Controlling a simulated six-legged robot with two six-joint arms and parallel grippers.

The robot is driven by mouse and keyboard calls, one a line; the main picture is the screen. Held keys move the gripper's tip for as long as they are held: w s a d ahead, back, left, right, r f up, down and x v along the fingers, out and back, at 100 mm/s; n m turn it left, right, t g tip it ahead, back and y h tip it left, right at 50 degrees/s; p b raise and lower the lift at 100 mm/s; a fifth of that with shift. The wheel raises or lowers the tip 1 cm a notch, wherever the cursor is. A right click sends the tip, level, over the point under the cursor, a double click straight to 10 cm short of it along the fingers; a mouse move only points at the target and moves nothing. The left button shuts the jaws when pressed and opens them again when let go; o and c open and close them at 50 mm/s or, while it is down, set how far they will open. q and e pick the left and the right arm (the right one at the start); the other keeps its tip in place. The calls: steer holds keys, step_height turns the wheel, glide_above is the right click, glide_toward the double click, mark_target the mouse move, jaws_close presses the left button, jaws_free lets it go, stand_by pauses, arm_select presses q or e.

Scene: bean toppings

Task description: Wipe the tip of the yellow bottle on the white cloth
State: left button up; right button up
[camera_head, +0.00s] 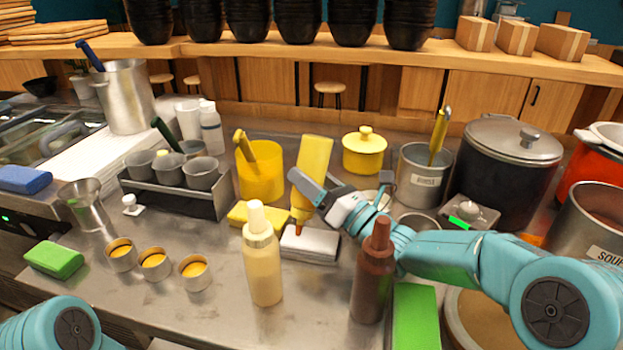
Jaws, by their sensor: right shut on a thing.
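The yellow bottle (314,163) is upside down, slightly tilted, with its orange-brown tip pointing down. My right gripper (306,190) is shut on the bottle; its fingers hide part of the bottle's lower body. The white cloth (309,244) lies folded on the steel counter, directly under the bottle. The bottle's tip is at the cloth's far left part, and I cannot tell whether it touches. A small reddish mark shows there. Of my left arm, only a link shows at the lower left; its gripper is out of view.
A cream bottle (262,262) and a brown bottle (374,275) stand in front of the cloth. A yellow sponge or cloth (251,215) lies to its left. A yellow container (261,180) and pots stand behind. Small cups (194,272) stand at left.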

steer(key=shift+f+b, duration=0.2)
steer(key=shift+b, duration=0.85)
stand_by(2.3)
stand_by(0.3)
steer(key=shift+s+d+b, duration=0.2)
steer(key=shift+d+b, duration=0.25)
steer(key=shift+d, duration=0.1)
steer(key=shift+s+d+b, duration=0.15)
steer(key=shift+d+b, duration=0.25)
steer(key=shift+d, duration=0.1)
steer(key=shift+c, duration=0.2)
steer(key=shift+s+d+r+b, duration=0.1)
steer(key=shift+s+d+b, duration=0.25)
steer(key=shift+d, duration=0.35)
steer(key=shift+s+d+b, duration=0.15)
steer(key=shift+d+b, duration=0.3)
steer(key=shift+d, duration=0.25)
steer(key=shift+f+b, duration=0.3)
steer(key=shift+b, duration=0.6)
stand_by(0.8)
